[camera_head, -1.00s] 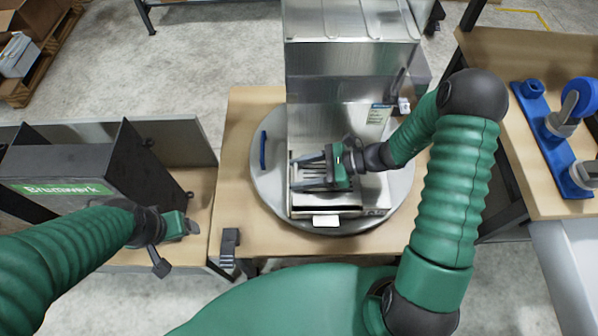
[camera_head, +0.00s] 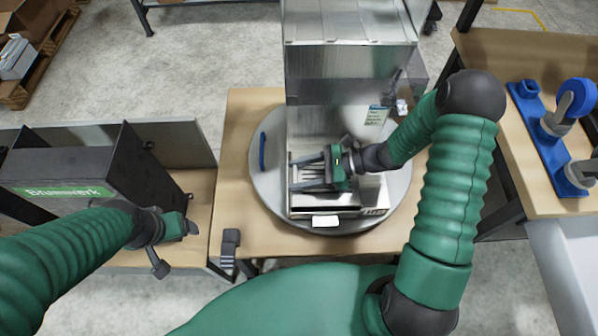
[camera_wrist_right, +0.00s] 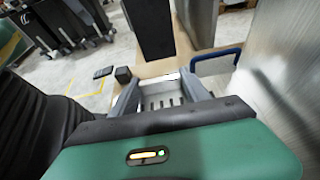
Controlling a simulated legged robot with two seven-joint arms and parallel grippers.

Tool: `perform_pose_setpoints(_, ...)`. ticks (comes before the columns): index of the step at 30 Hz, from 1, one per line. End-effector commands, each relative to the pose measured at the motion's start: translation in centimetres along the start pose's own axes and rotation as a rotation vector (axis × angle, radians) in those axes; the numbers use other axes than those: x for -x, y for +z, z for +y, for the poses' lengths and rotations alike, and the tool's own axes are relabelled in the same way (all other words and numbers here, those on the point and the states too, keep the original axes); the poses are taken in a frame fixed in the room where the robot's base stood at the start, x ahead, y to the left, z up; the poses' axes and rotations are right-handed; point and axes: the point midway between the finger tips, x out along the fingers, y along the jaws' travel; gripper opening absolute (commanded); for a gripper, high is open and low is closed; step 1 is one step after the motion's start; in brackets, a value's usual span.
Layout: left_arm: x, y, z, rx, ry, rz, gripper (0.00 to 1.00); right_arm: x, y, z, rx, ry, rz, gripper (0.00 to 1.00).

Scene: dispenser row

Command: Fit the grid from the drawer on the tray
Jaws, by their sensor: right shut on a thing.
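The grid (camera_head: 312,170), a slotted metal plate, lies between the fingers of my right gripper (camera_head: 308,171). In the right wrist view the grid (camera_wrist_right: 160,103) shows dark slots between the two fingers. My right gripper is shut on it and points left, over the pale tray (camera_head: 345,211) at the foot of the metal dispenser (camera_head: 345,75). I cannot tell whether the grid touches the tray; the gripper hides part of both. My left gripper (camera_head: 185,228) is far to the left, away from the tray; its jaw opening is unclear. No open drawer is clearly visible.
The dispenser stands on a round grey turntable (camera_head: 268,185) with a blue handle (camera_head: 262,150), on a wooden table. A black box (camera_head: 75,170) stands left. A blue fixture (camera_head: 545,130) is on the right table. A black clamp (camera_head: 230,245) sits at the front edge.

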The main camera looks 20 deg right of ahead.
Motion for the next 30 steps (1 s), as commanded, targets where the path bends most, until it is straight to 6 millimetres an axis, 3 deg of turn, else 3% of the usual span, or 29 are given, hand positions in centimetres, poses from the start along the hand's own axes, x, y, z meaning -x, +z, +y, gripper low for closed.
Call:
perform_pose_setpoints(20, -1.0, 0.2, 0.0, 0.0, 0.0, 0.0, 0.76, -0.6, -1.4, 0.0, 0.001, 0.0, 0.0, 0.03)
perform_pose_setpoints(21, -0.9, 0.2, 0.0, 0.0, 0.0, 0.0, 0.76, -0.6, -1.4, 0.0, 0.001, 0.0, 0.0, 0.57)
perform_pose_setpoints(26, -0.9, 0.2, 0.0, 0.0, 0.0, 0.0, 0.76, -0.5, -1.3, 0.0, 0.001, 0.0, 0.0, 0.78)
perform_pose_setpoints(30, -0.9, 0.2, 0.0, 0.0, 0.0, 0.0, 0.76, -0.5, -1.3, 0.0, 0.0, 0.0, 0.0, 0.8)
